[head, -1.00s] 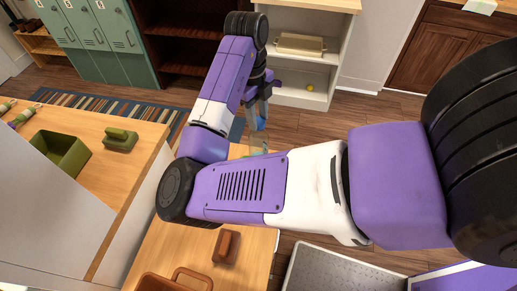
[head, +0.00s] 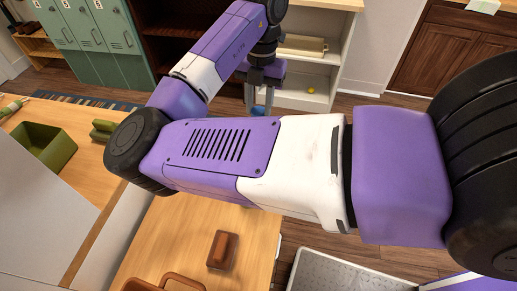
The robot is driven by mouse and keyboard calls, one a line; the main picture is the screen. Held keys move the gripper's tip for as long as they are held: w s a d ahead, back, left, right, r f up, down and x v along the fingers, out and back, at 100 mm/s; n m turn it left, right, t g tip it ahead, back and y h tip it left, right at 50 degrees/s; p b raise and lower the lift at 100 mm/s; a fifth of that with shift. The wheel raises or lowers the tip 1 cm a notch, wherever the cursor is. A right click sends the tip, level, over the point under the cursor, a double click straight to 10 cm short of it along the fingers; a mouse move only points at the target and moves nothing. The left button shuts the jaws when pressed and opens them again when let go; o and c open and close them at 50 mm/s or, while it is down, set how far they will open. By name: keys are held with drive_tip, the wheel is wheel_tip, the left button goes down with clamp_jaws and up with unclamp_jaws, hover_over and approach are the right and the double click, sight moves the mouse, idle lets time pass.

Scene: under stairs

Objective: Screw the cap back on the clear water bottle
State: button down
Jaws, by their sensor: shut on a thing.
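My gripper (head: 261,103) points down beyond my forearm, near the upper middle of the head view. Its fingers are shut on a small blue thing (head: 257,111), which looks like the bottle cap; only a little of it shows between the fingertips. The clear water bottle cannot be made out now; my arm covers the part of the table where it may stand. I cannot tell whether the cap touches the bottle.
A wooden table (head: 172,232) lies below my arm, with a brown block-like object (head: 222,250) on it. A green bin (head: 47,146) stands on the left counter. A white shelf (head: 318,70) with a small yellow ball (head: 312,90) is behind. A grey tray (head: 350,272) is at lower right.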

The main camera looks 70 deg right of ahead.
sight(259, 110)
idle(0.4)
drive_tip(key=shift+c, duration=2)
unclamp_jaws()
drive_tip(key=shift+r+p, duration=2.7)
drive_tip(key=shift+r, duration=0.35)
